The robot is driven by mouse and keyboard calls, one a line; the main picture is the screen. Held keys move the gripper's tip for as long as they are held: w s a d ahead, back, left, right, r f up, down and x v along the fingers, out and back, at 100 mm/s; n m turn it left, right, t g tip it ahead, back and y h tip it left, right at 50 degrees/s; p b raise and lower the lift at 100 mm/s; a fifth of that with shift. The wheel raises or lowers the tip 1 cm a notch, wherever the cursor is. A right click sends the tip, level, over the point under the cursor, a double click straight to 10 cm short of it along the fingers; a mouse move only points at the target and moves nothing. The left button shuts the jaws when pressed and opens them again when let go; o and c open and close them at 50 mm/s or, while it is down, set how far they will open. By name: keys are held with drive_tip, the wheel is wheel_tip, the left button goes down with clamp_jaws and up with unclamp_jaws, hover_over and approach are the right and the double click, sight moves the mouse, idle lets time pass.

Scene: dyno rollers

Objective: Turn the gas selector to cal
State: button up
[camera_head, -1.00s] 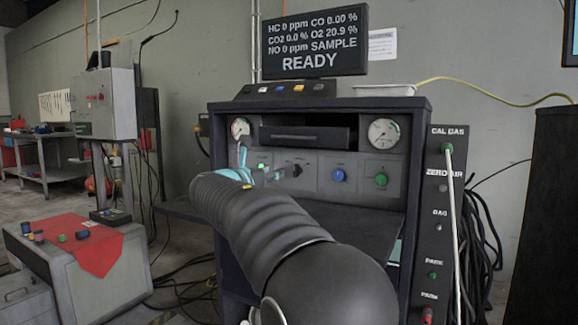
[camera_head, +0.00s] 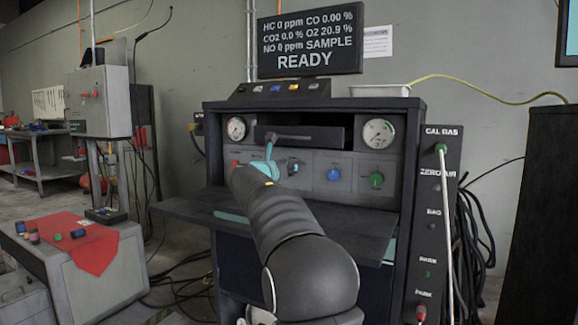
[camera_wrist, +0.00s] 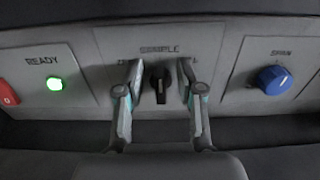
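The gas selector is a small black knob (camera_wrist: 160,84) on a grey panel under the word SAMPLE, in the middle of the wrist view. Its bar stands upright. The labels to either side of SAMPLE are partly hidden by my fingers. My gripper (camera_wrist: 159,72) is open, with one finger on each side of the knob and a visible gap on both sides. In the head view my gripper (camera_head: 280,152) is at the cabinet's front panel, and my arm hides part of the panel. The display (camera_head: 310,42) reads SAMPLE and READY.
A blue SPAN knob (camera_wrist: 273,80) is to the right of the selector. A lit green READY light (camera_wrist: 55,84) and a red switch (camera_wrist: 8,93) are to the left. A dark shelf (camera_head: 345,228) juts out below the panel, and a drawer slot lies above.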

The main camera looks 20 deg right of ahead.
clamp_jaws()
drive_tip(key=shift+f+m, duration=0.2)
drive_tip(key=shift+m, duration=0.1)
drive_tip(key=m+b, duration=0.2)
drive_tip(key=m, duration=0.1)
drive_tip(key=m+b, duration=0.2)
drive_tip(key=shift+s+d+f, duration=0.3)
drive_tip(key=shift+s, duration=0.1)
drive_tip(key=shift+s+d+m+b, duration=0.15)
drive_tip(key=shift+m+b, duration=1.05)
drive_tip(key=shift+m, duration=1)
